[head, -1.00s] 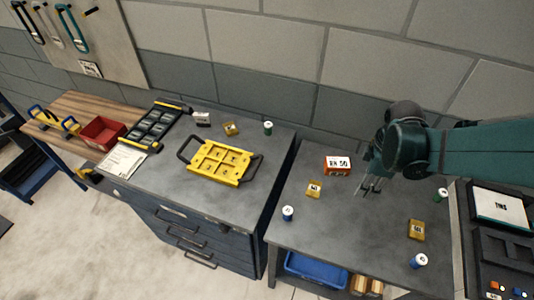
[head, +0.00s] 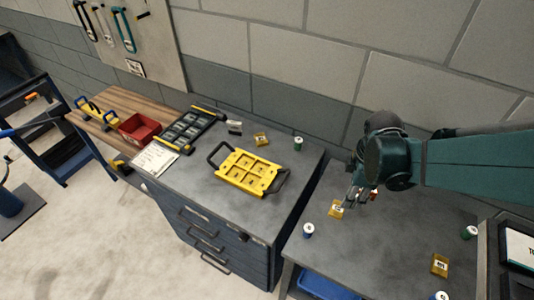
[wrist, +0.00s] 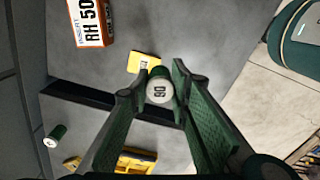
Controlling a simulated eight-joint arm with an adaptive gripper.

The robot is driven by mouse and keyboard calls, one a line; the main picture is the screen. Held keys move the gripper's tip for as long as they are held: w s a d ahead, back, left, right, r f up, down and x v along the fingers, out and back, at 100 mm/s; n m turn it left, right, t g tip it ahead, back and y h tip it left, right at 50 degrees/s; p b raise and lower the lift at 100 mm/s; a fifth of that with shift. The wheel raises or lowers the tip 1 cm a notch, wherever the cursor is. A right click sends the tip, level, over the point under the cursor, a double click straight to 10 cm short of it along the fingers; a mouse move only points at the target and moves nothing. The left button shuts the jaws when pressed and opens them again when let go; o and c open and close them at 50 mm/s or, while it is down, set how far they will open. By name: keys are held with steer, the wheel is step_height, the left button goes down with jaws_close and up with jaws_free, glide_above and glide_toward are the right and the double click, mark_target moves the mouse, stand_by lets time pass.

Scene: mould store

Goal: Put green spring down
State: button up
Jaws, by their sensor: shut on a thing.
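My gripper (wrist: 158,88) is shut on a small cylinder, the spring (wrist: 160,92), whose white end marked 90 faces the wrist camera. In the head view my gripper (head: 355,196) is above the right-hand table (head: 375,250), close to a small yellow block (head: 337,208). In the wrist view that block (wrist: 144,62) lies just beyond the fingertips. One green cylinder (head: 298,143) stands on the left cabinet; another (head: 469,232) stands at the right table's right side.
An orange box marked RH 50 (wrist: 91,22) stands near my gripper. The yellow tray (head: 248,172) is on the cabinet. A dark gap separates cabinet and table.

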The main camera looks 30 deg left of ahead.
steer(key=s+a+r+n+p, duration=0.1)
steer(key=s+a, duration=0.3)
steer(key=a, duration=0.4)
steer(key=s+a+r+n+p, duration=0.1)
steer(key=s+a, duration=0.3)
steer(key=a, duration=0.5)
steer(key=s+a+n, duration=0.3)
steer(key=s+a, duration=0.2)
steer(key=a, duration=0.3)
steer(key=shift+a+r+n+p, duration=0.3)
steer(key=shift+a+r+p, duration=0.05)
steer(key=shift+r+p, duration=0.05)
steer(key=shift+f, duration=0.1)
steer(key=shift+w+f, duration=0.1)
steer(key=shift+f, duration=2.75)
steer(key=shift+f, duration=2.1)
steer(key=shift+f+b, duration=0.15)
steer(key=shift+b, duration=0.25)
